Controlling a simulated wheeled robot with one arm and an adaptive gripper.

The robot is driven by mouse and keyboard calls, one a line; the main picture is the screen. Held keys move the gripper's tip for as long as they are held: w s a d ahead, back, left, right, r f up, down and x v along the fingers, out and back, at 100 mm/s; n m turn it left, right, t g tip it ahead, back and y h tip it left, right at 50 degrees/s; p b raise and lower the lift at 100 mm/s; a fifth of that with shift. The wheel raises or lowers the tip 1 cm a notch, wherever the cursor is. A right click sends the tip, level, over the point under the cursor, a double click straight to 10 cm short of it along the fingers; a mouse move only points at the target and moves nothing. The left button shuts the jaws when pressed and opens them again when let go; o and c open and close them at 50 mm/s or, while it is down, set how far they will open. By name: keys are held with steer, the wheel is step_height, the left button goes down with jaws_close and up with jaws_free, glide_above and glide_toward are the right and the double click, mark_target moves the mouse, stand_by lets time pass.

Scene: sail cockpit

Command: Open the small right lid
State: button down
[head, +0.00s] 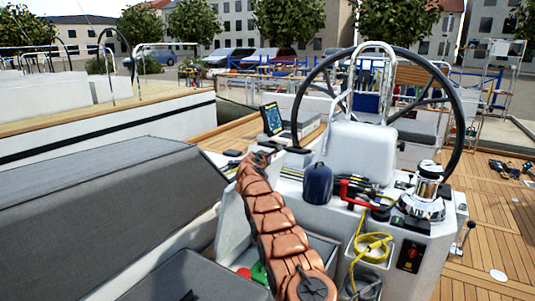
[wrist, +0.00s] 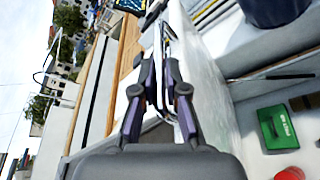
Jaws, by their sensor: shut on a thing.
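The small right lid (head: 231,227) is a pale panel standing steeply raised, left of my arm in the head view. An open compartment shows beside it, partly hidden by my arm. In the wrist view my gripper (wrist: 161,75) is shut on a thin metal loop handle (wrist: 163,50) along the lid's edge. In the head view my gripper (head: 262,157) is small and mostly hidden at the end of my arm. A green box (wrist: 277,127) and part of a red thing (wrist: 290,173) lie in the compartment.
A dark blue canister (head: 317,182), a red-handled tool (head: 355,193) and a chrome winch (head: 428,190) stand on the white console. The large steering wheel (head: 459,105) rises behind. A grey cushioned block (head: 100,215) fills the left side.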

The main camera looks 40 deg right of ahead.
steer(key=shift+w+a+r+p, duration=0.1)
steer(key=shift+w+a+p, duration=0.15)
steer(key=shift+w+p, duration=0.25)
steer(key=shift+w+a+p, duration=0.1)
steer(key=shift+w+p, duration=0.05)
steer(key=shift+p, duration=0.25)
steer(key=shift+w, duration=0.1)
steer(key=c, duration=1.2)
jaws_free()
steer(key=shift+r, duration=0.15)
